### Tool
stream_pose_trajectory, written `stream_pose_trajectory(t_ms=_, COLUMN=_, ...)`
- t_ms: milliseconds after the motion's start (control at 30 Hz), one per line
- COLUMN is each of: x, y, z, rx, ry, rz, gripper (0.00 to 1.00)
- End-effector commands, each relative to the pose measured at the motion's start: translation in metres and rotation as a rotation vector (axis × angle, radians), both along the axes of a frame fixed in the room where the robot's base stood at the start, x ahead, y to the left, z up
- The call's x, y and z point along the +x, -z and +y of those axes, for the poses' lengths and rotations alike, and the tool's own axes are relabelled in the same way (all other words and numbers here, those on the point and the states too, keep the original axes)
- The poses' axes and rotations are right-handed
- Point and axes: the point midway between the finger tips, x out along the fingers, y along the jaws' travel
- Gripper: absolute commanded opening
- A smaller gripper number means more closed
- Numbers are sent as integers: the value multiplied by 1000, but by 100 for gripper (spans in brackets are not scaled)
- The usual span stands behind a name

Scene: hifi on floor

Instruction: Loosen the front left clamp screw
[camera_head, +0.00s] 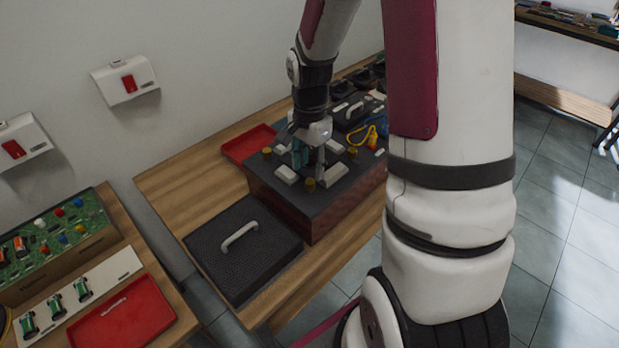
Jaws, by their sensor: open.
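A dark box with reddish wooden sides (315,208) stands on the wooden table. On its dark top are several brass-coloured knobs that look like the clamp screws. One knob (310,184) is at the near edge, one (267,151) at the left corner, and one (352,152) further right. Pale blocks (286,174) lie between them. My gripper (309,162) points down over the middle of the top, open, behind the near knob. Its fingers seem apart from the knobs in view. I cannot tell whether something is between the fingers.
A black mesh panel with a handle (240,236) lies left of the box. A red tray (250,144) sits behind it. A yellow cable (362,135) lies beside another handle at the back. The table's left back part is bare. My arm hides the right side.

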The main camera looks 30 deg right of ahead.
Motion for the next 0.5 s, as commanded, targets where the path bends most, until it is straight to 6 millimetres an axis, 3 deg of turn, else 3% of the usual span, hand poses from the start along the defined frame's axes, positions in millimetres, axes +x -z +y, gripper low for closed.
stream_pose_trajectory(t_ms=200, x=-1, y=36, z=0, rx=0, ry=-2, rz=4, gripper=41)
stream_pose_trajectory(t_ms=500, x=0, y=53, z=0, rx=0, ry=-1, rz=0, gripper=41)
